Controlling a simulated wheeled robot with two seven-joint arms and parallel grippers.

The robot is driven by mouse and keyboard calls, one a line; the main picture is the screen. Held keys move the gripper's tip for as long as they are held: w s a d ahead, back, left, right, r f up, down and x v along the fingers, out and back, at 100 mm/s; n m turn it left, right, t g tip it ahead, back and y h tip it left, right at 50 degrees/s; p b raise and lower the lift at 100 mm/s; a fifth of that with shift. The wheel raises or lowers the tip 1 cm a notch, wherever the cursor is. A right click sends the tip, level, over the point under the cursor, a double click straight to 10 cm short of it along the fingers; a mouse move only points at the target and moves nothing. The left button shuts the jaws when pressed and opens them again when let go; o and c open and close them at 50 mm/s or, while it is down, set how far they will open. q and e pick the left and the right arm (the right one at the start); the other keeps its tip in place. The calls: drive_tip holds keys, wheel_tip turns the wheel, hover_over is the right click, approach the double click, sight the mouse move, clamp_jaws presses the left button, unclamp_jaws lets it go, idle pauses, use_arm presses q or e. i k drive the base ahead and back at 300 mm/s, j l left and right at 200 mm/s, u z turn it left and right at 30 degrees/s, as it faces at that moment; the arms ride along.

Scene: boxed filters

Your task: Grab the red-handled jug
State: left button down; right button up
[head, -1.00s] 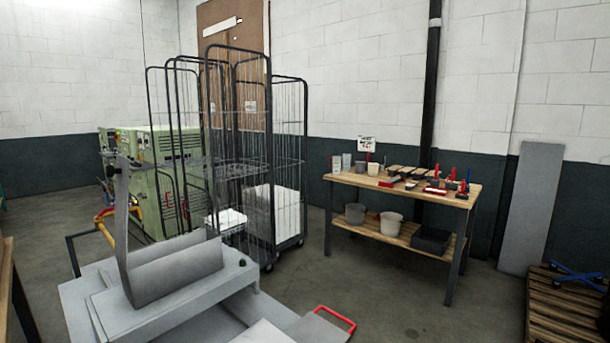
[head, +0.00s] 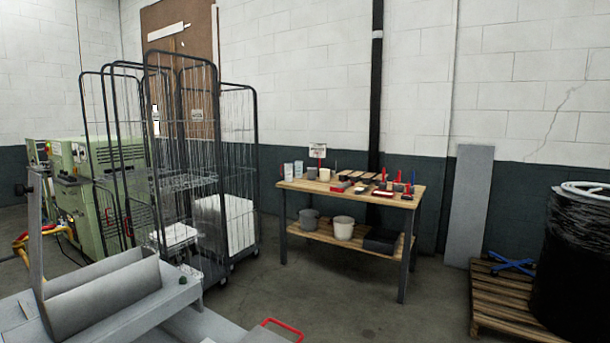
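No jug can be made out clearly in the head view. A red loop handle (head: 283,327) shows at the bottom edge, on a grey piece that the frame cuts off; I cannot tell what it belongs to. The wooden workbench (head: 350,194) at the middle right carries several small things, some with red upright parts (head: 383,175), too small to tell apart. A grey bucket (head: 309,219) and a whitish bucket (head: 343,228) stand on its lower shelf. Neither of my grippers is in view.
A grey machine (head: 105,296) fills the lower left. Wire roll cages (head: 185,160) stand behind it, near green machines (head: 95,165). A wooden pallet (head: 505,310) with a black wrapped drum (head: 575,265) is at right. The floor (head: 345,300) before the workbench is clear.

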sight(288, 166)
drive_tip(key=l+z, duration=0.1)
drive_tip(key=l, duration=0.15)
drive_tip(key=i+l+z, duration=0.55)
drive_tip(key=i+l, duration=0.95)
drive_tip(key=i+j+u, duration=0.1)
drive_tip(key=i+u, duration=0.25)
drive_tip(key=i+l+u, duration=0.1)
drive_tip(key=i+u, duration=0.3)
drive_tip(key=i+l+u, duration=0.2)
drive_tip(key=i+u, duration=0.15)
drive_tip(key=i, duration=0.2)
drive_tip(key=i+j+u, duration=0.1)
drive_tip(key=i, duration=0.85)
drive_tip(key=i+u, duration=0.1)
drive_tip(key=i, duration=0.85)
drive_tip(key=i+u, duration=0.1)
drive_tip(key=i, duration=0.85)
drive_tip(key=i+l+u, duration=0.1)
drive_tip(key=i, duration=0.85)
drive_tip(key=l, duration=0.1)
